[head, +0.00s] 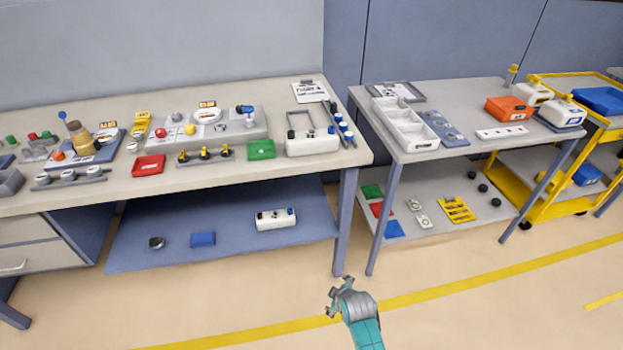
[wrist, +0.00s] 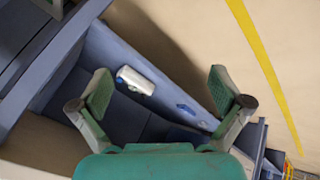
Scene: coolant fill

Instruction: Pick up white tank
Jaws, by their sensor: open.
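A white tank-like box with dark caps (head: 275,219) lies on the blue lower shelf of the left bench. A white box also shows on a blue shelf in the wrist view (wrist: 136,80), between my fingers in the picture but beyond them. A larger white box with caps (head: 312,145) stands on the bench top at its right end. I cannot tell which of these the task means. My gripper (head: 339,291) is in front of the bench, right of the shelf box and apart from it. Its green-padded fingers are spread and empty in the wrist view (wrist: 160,92).
The left bench top (head: 230,165) is crowded with fixtures and boxes. A blue block (head: 203,239) and a dark round part (head: 157,243) share the lower shelf. A bench leg (head: 345,220) stands near my gripper. A second table (head: 470,93) and yellow cart stand right. The floor in front is clear.

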